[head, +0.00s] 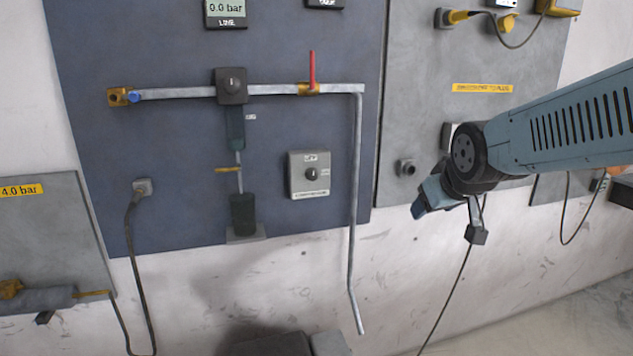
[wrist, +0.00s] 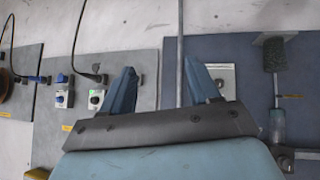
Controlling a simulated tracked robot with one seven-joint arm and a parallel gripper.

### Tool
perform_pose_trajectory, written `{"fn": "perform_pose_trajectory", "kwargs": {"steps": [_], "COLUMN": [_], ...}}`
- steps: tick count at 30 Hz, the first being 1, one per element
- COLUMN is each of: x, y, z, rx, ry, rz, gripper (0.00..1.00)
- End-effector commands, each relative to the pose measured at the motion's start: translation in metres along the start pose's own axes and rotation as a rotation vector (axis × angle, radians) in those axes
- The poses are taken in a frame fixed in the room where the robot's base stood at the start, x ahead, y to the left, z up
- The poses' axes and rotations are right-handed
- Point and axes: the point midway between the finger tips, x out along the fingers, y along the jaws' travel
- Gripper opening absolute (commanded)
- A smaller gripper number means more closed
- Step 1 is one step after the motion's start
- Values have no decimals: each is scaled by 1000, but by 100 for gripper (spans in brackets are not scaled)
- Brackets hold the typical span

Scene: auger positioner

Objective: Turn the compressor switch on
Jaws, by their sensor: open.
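The compressor switch is a grey box (head: 309,175) with a dark round knob (head: 311,174), low on the right part of the dark blue panel. A label above the knob appears to read OFF. My gripper (head: 430,202) is to the right of the switch, apart from it, in front of the grey panel. In the wrist view my gripper (wrist: 160,68) shows two blue fingers spread apart with nothing between them. There the switch box (wrist: 229,76) is partly hidden behind the right-hand finger, and its knob is not clear.
A grey pipe (head: 354,200) runs down between the switch and my gripper. A red-handled valve (head: 312,72) sits on the horizontal pipe above. A cable (head: 447,300) hangs below my gripper. The wall under the switch is bare.

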Motion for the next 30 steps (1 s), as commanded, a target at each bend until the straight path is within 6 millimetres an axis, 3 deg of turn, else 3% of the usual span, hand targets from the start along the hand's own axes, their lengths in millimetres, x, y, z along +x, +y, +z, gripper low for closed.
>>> {"fn": "perform_pose_trajectory", "kwargs": {"steps": [1,6,15,22,30], "x": [18,66,138,181,214], "y": [-1,-7,-36,-70,-112], "z": [-11,-51,-102,-122,-122], "rx": [-39,-171,-389,-524,-624], "ry": [34,189,474,704,976], "rz": [1,13,26,34,52], "gripper": [61,61,61,61,61]}}
